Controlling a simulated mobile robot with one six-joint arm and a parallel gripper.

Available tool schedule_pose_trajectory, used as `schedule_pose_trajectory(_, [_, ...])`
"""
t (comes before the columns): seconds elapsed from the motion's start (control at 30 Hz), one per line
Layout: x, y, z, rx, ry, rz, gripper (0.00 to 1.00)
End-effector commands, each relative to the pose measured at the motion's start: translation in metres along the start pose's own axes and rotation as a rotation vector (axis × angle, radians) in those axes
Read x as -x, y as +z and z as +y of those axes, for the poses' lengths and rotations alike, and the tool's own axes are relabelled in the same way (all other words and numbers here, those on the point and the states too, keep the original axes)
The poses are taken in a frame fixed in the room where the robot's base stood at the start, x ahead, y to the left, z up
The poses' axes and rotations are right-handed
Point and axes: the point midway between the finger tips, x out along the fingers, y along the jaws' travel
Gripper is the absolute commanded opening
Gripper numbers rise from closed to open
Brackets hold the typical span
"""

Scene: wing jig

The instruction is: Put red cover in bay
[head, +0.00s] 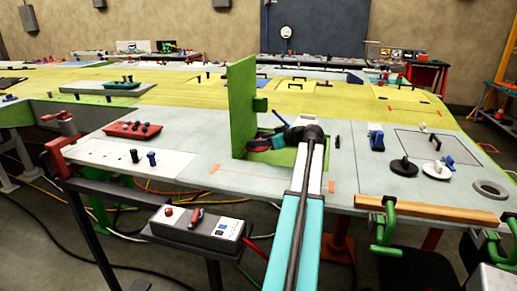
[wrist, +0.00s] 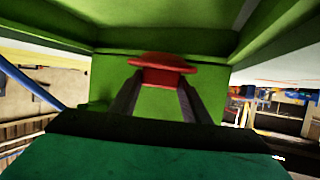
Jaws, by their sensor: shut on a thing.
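The red cover (wrist: 162,63) shows in the wrist view as a red piece with a wide rim, between the two dark fingers. My gripper (wrist: 160,85) is shut on it. Green surfaces surround it above and behind; I cannot tell whether the cover touches them. In the head view my gripper (head: 266,142) is low at the green bay (head: 285,160) in the grey wing panel, beside an upright green lid (head: 242,105). A dark red part of the cover (head: 256,145) shows there, and my arm hides much of the bay.
Black and white discs (head: 404,167), a grey ring (head: 491,188) and blue clamps stand to the right. A wooden bar (head: 430,209) with green clamps edges the near right. A control box (head: 196,224) stands in front.

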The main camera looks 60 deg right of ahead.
Motion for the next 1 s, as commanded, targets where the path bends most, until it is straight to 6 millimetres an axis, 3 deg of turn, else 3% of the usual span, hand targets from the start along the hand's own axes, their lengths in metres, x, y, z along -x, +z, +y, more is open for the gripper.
schedule_pose_trajectory(0.47, [-0.002, 0.005, 0.000, 0.001, 0.000, 0.001, 0.08])
schedule_pose_trajectory(0.8, [-0.012, 0.032, -0.001, -0.001, 0.000, -0.001, 0.08])
schedule_pose_trajectory(1.0, [-0.018, 0.036, -0.002, 0.001, 0.001, 0.000, 0.08])
